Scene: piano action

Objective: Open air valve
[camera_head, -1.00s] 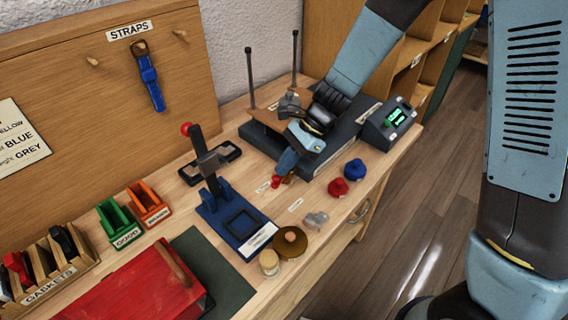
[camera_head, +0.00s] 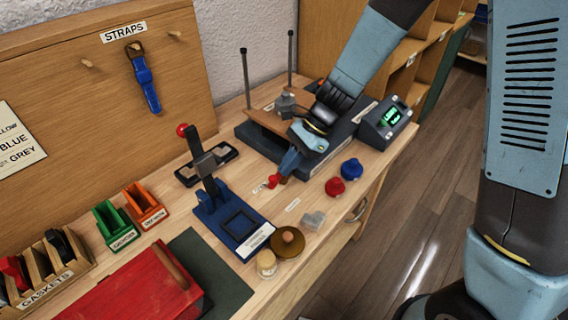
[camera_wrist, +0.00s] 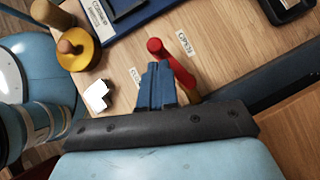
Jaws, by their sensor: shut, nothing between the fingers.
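The air valve's red lever (camera_wrist: 166,56) lies on the bench in the wrist view, its round tip pointing away from my gripper. It also shows in the head view as a small red handle (camera_head: 272,181). The OPEN label (camera_wrist: 185,42) lies just right of the lever tip; the CLOSED label (camera_wrist: 136,78) is further off, left of my fingers. My gripper (camera_wrist: 157,70) is shut and empty, close against the lever's left side; contact is hard to tell. The head view shows my gripper (camera_head: 287,168) low over the bench. The lever's pivot is hidden behind my fingers.
A red knob (camera_head: 335,187) and a blue knob (camera_head: 352,169) stand right of my gripper. A display box (camera_head: 385,122) stands behind right.

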